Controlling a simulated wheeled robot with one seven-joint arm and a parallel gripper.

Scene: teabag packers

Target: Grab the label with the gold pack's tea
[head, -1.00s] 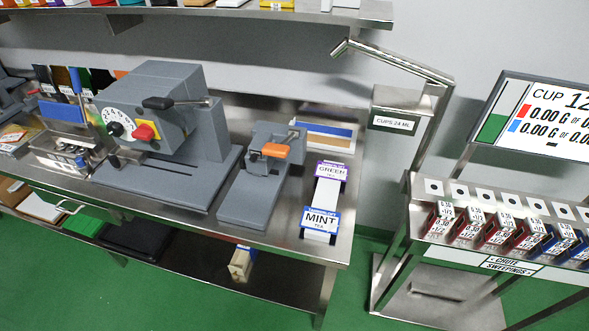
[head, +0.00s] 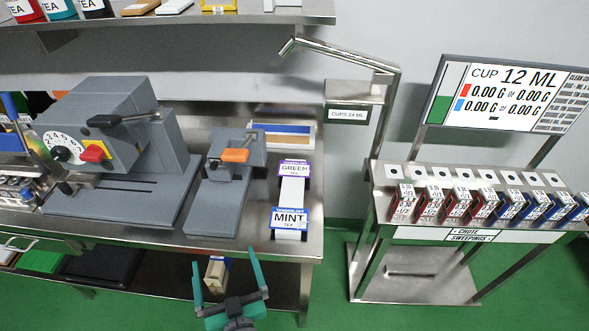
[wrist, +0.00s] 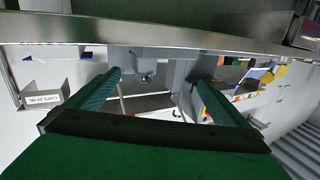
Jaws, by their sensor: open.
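Two tea labels stand on a narrow white rack near the right end of the steel bench. The blue-edged MINT label (head: 290,218) is in front, and the purple-edged GREEN label (head: 294,168) is behind it. A gold-edged pack (head: 218,5) is cut off at the top of the head view on the upper shelf; its tea name cannot be read. My gripper (head: 226,253) is open and empty at the bench's front edge, left of and below the MINT label. Its green fingers also show spread in the wrist view (wrist: 159,79), with nothing between them.
A grey press with an orange handle (head: 235,155) stands left of the labels, and a larger grey dial machine (head: 120,135) further left. A blue-and-brown striped box (head: 283,134) is behind the labels. A stand with red and blue boxes (head: 400,233) is to the right, across a floor gap.

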